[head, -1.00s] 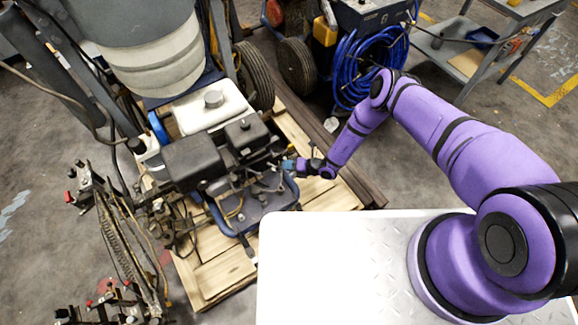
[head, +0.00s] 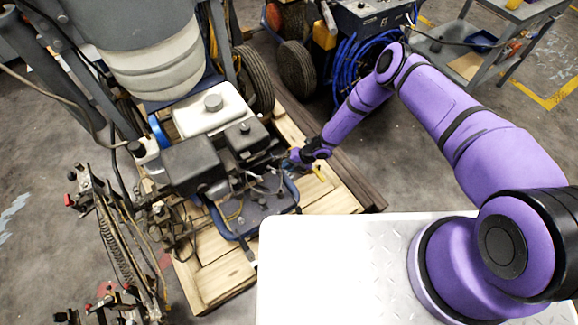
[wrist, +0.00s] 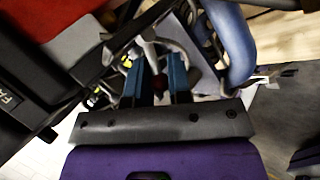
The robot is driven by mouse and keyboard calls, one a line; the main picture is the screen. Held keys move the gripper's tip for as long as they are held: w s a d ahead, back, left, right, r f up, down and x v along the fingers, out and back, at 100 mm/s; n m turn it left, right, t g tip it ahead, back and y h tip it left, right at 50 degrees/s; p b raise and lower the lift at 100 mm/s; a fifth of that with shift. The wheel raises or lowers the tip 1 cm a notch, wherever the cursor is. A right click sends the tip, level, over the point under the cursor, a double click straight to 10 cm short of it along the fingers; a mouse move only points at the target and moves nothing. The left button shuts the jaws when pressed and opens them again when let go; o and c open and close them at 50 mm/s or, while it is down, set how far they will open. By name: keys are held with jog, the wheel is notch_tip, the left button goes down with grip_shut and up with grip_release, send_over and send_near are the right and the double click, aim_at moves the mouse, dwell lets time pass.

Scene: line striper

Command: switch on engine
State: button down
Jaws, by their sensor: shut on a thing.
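The engine (head: 195,163) is a dark block with black covers and a white tank, mounted on a blue-framed machine on a wooden pallet. My gripper (head: 297,158) is at the engine's right side in the head view, where its fingers are small and partly lost against the engine parts. In the wrist view, the two blue fingers of my gripper (wrist: 157,75) reach in among the engine parts.
The blue tube frame (wrist: 228,45) passes close to the right of my fingers. A black engine cover (wrist: 25,70) is close on the left. Wooden pallet boards (head: 335,190) lie below. A blue hose coil (head: 365,65) hangs behind my arm.

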jog(key=shift+d, duration=0.1)
dwell(0.4)
jog(key=c, duration=1.1)
grip_release()
jog(key=shift+r, duration=0.15)
jog(key=v, duration=1)
jog(key=shift+w+d+r, duration=0.1)
jog(key=shift+w+r, duration=0.05)
jog(key=shift+r, duration=0.15)
